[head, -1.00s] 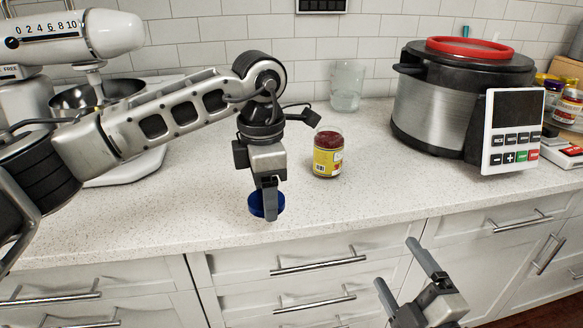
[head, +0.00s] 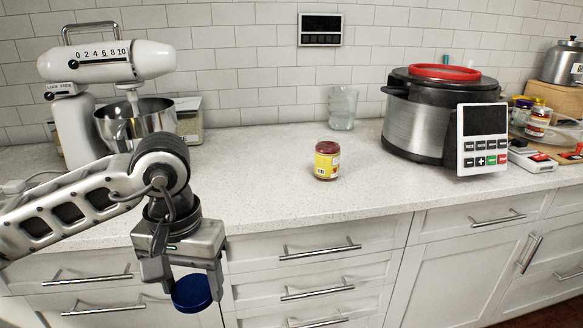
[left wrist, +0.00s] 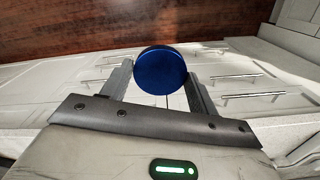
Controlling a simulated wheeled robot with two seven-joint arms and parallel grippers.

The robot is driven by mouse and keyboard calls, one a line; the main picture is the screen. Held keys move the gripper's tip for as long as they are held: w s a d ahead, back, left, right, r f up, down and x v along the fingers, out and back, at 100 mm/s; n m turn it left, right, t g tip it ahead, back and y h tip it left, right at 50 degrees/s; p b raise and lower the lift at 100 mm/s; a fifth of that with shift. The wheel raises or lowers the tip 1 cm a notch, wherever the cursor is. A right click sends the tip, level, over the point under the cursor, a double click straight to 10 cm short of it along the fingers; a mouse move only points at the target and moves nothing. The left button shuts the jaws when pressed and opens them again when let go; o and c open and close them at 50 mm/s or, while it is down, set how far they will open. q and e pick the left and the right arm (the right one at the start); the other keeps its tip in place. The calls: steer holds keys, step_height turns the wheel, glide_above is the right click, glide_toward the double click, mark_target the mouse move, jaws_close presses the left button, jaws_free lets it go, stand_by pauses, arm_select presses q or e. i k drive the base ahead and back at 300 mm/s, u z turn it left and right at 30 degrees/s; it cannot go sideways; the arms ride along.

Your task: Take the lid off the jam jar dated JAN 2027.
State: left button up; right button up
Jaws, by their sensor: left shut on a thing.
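A jam jar (head: 327,161) with dark red contents and a yellow label stands upright and without a lid on the counter; its date is too small to read. My left gripper (head: 183,280) is shut on a blue lid (head: 192,293), held in front of the drawers, below the counter's front edge. The lid also shows between the fingers in the left wrist view (left wrist: 161,70). The jar is well to the right of the left gripper and apart from it. My right gripper does not show.
A stand mixer (head: 110,62) with a metal bowl stands at the left. A clear glass (head: 342,108) is behind the jar. A large pressure cooker (head: 412,128) stands to the right, with more jars (head: 537,120) beyond it. The counter (head: 255,180) around the jar is clear.

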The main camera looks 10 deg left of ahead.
mark_target(327, 148)
steer(key=u, duration=1)
steer(key=i, duration=0.65)
steer(key=z, duration=2)
steer(key=i, duration=0.45)
steer(key=z, duration=0.1)
